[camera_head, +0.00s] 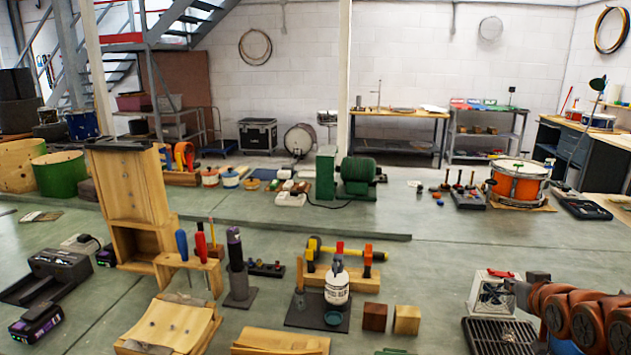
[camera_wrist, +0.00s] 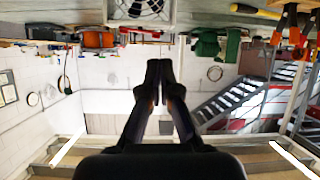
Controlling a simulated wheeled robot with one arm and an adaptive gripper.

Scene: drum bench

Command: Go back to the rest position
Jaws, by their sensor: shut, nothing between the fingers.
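My gripper (camera_wrist: 160,68) shows in the middle of the wrist view with its dark fingers together and nothing between them. That view is upside down, with the bench items along its top edge. In the head view my orange-brown arm is at the lower right, and the dark end of it is beside a small white box with a fan (camera_head: 493,292). The fan also shows at the top of the wrist view (camera_wrist: 142,8). The fingertips are apart from any object, as far as the wrist view shows.
A dark grille tray (camera_head: 500,338) lies below the fan box. Wooden blocks (camera_head: 407,320), a white glue bottle (camera_head: 337,285) and a yellow-handled mallet (camera_head: 345,252) stand to the left. An orange drum (camera_head: 517,183) is farther back. The green-grey surface between is mostly clear.

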